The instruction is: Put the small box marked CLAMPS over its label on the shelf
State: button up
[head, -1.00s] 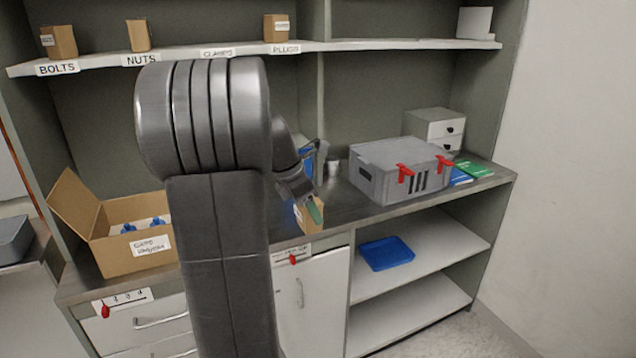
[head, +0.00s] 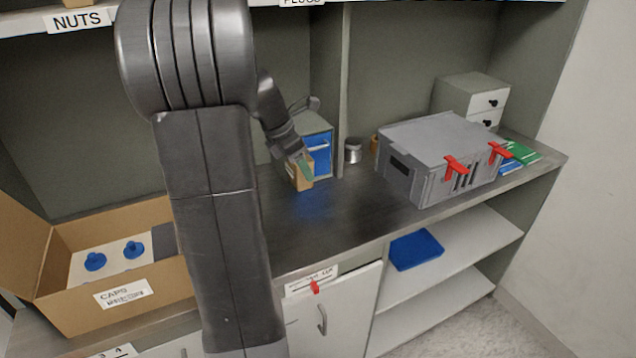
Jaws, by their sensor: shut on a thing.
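My gripper (head: 303,164) is shut on a small brown cardboard box (head: 301,184). The box is at the worktop, in front of a grey cabinet with a blue front; I cannot tell whether it touches the worktop. Its marking is too small to read. The upper shelf (head: 215,6) shows only as a strip at the top edge. A NUTS label (head: 77,21) and a partly cut-off PLUGS label (head: 301,2) are on its front. The CLAMPS label is hidden, and my arm covers the stretch between them.
An open carton marked CAPS (head: 80,305) holds blue parts at the left. The blue-fronted cabinet (head: 319,152) and a metal cup (head: 352,151) stand behind the box. A grey case with red latches (head: 440,150) stands at the right. The worktop's middle (head: 335,225) is clear.

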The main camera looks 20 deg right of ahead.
notch_tip(320, 180, down, 7)
jog(key=shift+f+b, duration=0.15)
jog(key=shift+b, duration=0.2)
jog(key=shift+f, duration=0.15)
jog(key=o, duration=1.1)
